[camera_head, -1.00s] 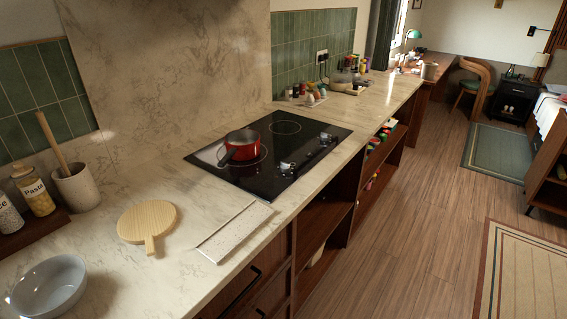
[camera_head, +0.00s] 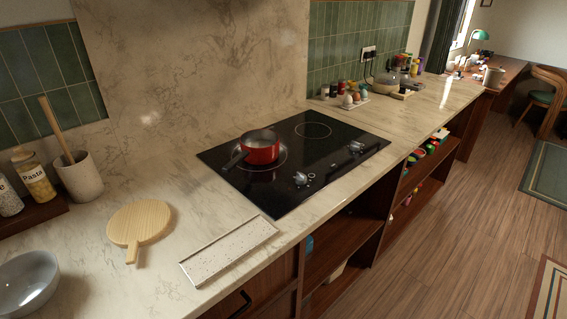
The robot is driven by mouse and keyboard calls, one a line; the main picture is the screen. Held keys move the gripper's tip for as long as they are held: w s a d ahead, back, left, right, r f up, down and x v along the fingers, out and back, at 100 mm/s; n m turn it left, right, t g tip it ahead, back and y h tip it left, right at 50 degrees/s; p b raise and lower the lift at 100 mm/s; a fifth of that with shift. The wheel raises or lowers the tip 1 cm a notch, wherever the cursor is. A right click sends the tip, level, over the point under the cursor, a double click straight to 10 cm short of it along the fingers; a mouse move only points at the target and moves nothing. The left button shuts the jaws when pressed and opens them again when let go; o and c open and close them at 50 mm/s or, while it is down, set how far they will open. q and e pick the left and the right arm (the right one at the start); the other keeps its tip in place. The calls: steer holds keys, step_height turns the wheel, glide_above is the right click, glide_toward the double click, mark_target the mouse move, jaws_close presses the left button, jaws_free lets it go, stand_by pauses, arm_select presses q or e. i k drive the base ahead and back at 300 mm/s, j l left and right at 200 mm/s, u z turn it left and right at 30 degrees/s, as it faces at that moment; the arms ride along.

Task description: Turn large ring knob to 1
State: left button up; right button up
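A black cooktop (camera_head: 270,192) is set in the marble counter, with two rings. A red saucepan (camera_head: 262,150) with a dark handle stands on the nearer ring, which looks larger. The other ring (camera_head: 312,130) is bare. Two silver knobs sit along the cooktop's front side: a near knob (camera_head: 300,178) and a far knob (camera_head: 355,147). Their markings and settings are too small to read, and I cannot tell which ring each one serves. Neither of my grippers shows in the head view.
A speckled white tray (camera_head: 228,252) and a round wooden board (camera_head: 140,222) lie left of the cooktop. A grey bowl (camera_head: 25,282) stands at the lower left. Eggs and spice jars (camera_head: 342,90) stand at the back. Open shelves (camera_head: 345,240) are below the counter.

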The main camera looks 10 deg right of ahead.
mark_target(300, 179)
steer(key=i+l+u, duration=0.25)
steer(key=l+u, duration=0.2)
steer(key=l, duration=0.2)
steer(key=i+l+u, duration=0.1)
steer(key=l+u, duration=0.35)
steer(key=l, duration=0.25)
steer(key=l+u, duration=0.45)
steer(key=l, duration=0.3)
